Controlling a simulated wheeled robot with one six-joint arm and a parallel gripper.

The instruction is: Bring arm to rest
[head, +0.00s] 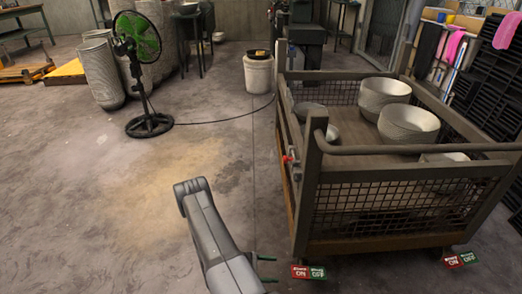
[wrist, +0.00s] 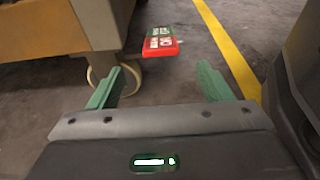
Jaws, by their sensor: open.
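My gripper (wrist: 158,84) shows in the wrist view with its two green fingers spread wide apart and nothing between them. In the head view my arm rises from the bottom middle, and the green fingertips (head: 267,271) show at its right side, low and left of the cart. The fingers are apart from the cart and point toward its lower part in the wrist view.
A metal mesh cart (head: 402,178) holds stacks of bowls (head: 408,126) at right. Its caster (wrist: 115,80) and red-green pedal (wrist: 160,42) are close ahead of my gripper. A green fan (head: 137,38) and white bucket (head: 258,75) stand further back.

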